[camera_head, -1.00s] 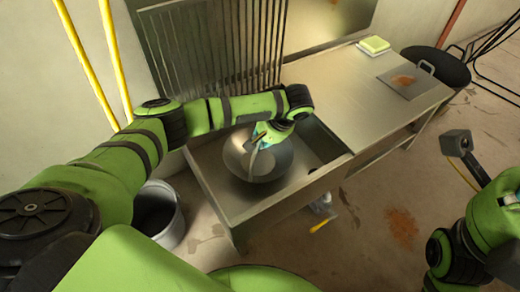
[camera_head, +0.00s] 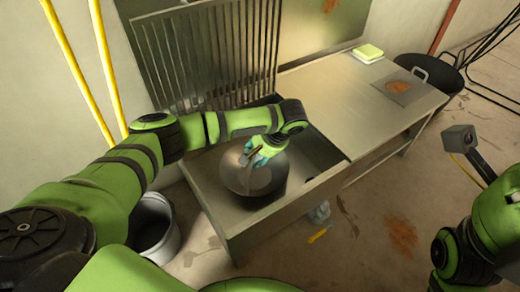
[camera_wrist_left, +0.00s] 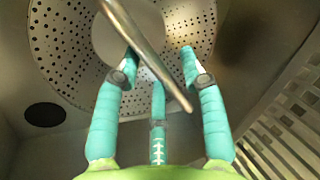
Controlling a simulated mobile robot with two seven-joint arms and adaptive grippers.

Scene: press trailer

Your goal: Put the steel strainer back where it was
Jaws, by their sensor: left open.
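The steel strainer (camera_head: 240,183), a round bowl, sits in the sink basin below my left gripper (camera_head: 257,152). The left wrist view shows its perforated wall (camera_wrist_left: 68,62) and plain round middle (camera_wrist_left: 112,30). My left gripper (camera_wrist_left: 158,65) is open, its teal fingers spread over the bowl. A bent steel bar (camera_wrist_left: 150,52), which looks like a handle, crosses in front of the fingers in that view. I cannot tell whether a finger touches it. The gripper hides part of the bowl in the head view. My right gripper does not show.
The sink basin (camera_head: 236,222) adjoins a steel counter (camera_head: 350,105) with a yellow-green sponge (camera_head: 368,53) and a square plate (camera_head: 408,86). An upright rack (camera_head: 205,60) stands behind. A bucket (camera_head: 165,245) stands at left. A dark wok-like pan (camera_head: 432,74) is beyond the counter.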

